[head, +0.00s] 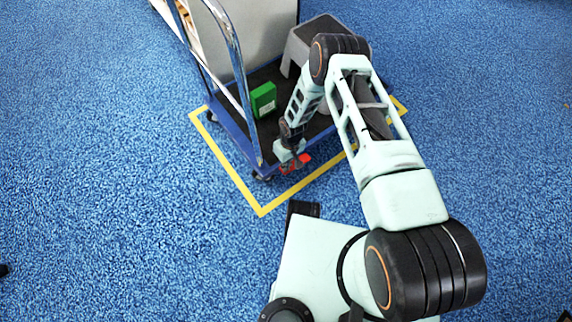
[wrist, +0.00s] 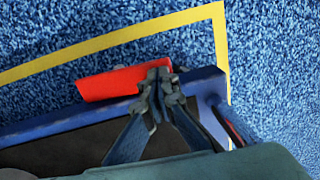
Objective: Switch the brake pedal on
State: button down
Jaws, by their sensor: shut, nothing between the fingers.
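The brake pedal is a red flat plate (head: 304,161) at the near edge of the blue trolley (head: 236,150). In the wrist view the red pedal (wrist: 110,82) sticks out past the trolley's blue edge, over the carpet. My gripper (head: 291,164) is low beside the pedal. In the wrist view my gripper (wrist: 158,72) is shut with nothing between its fingers, and its tips overlap the right end of the pedal. I cannot tell whether they touch it. The fingers hide that end of the pedal.
A yellow line (head: 235,183) on the blue carpet frames the trolley. The trolley carries a green box (head: 263,99), a grey step stool (head: 298,48) and a large pale panel (head: 240,38). Its chrome handle (head: 238,75) rises at the left.

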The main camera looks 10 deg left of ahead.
jog(key=shift+s+f, duration=0.1)
jog(key=shift+f, duration=0.1)
jog(key=shift+s+a+f+b, duration=0.2)
jog(key=shift+f+b, duration=0.15)
jog(key=shift+b, duration=0.2)
jog(key=shift+s+a+f+b, duration=0.15)
jog(key=shift+f+b, duration=0.15)
jog(key=shift+b, duration=0.2)
jog(key=shift+r, duration=0.25)
jog(key=shift+r+p, duration=0.1)
jog(key=shift+p, duration=0.25)
jog(key=shift+r+p, duration=0.35)
jog(key=shift+r, duration=0.35)
jog(key=shift+r, duration=0.3)
notch_tip(320, 180, up, 13)
jog(key=s+a+p, duration=0.2)
jog(key=p, duration=0.2)
jog(key=shift+s+p, duration=0.2)
jog(key=shift+p, duration=0.1)
